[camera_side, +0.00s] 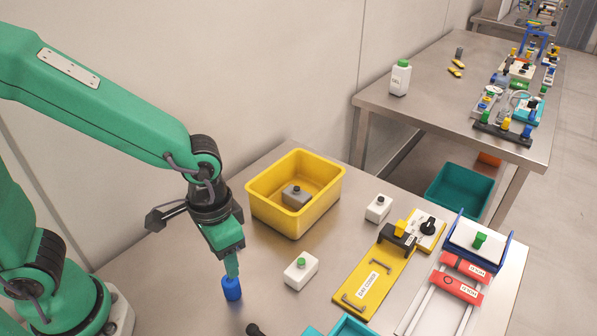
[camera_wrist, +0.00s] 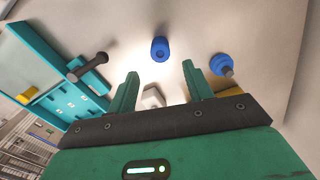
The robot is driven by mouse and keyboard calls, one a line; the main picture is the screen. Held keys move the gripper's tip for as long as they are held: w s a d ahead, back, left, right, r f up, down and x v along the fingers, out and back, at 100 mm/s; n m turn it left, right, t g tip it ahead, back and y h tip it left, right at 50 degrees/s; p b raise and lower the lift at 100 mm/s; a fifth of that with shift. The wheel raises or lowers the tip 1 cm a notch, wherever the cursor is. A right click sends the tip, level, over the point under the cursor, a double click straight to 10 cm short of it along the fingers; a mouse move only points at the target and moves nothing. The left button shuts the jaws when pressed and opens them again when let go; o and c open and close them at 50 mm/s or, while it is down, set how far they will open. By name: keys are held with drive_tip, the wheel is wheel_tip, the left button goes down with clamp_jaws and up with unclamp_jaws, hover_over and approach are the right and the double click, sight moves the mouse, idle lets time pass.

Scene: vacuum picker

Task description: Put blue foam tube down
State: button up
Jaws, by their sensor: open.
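The blue foam tube (camera_side: 231,289) stands upright on the steel table in the side view, directly below my gripper (camera_side: 232,268). In the wrist view the tube (camera_wrist: 160,49) shows its end with a dark hole, just beyond the gap between my fingertips. My gripper (camera_wrist: 160,76) is open there, with its two green fingers spread apart and nothing between them. In the side view the fingertips overlap the tube's top, so I cannot tell whether they touch it.
A yellow bin (camera_side: 268,212) holding a grey block stands behind. A white block with a green knob (camera_side: 301,270) lies to the right, near the yellow board (camera_side: 360,293). A dark-knobbed piece (camera_side: 254,329) and a teal tray (camera_side: 350,327) are in front. Bare table surrounds the tube.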

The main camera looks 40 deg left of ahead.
drive_tip(key=shift+r, duration=1.5)
drive_tip(key=s+a+r+n+t, duration=0.1)
drive_tip(key=a+r+n+t, duration=0.2)
drive_tip(key=a+r, duration=0.8)
drive_tip(key=shift+s+a+t, duration=0.3)
drive_tip(key=shift+a+t, duration=1)
drive_tip(key=shift+a, duration=0.45)
drive_tip(key=shift+r, duration=0.1)
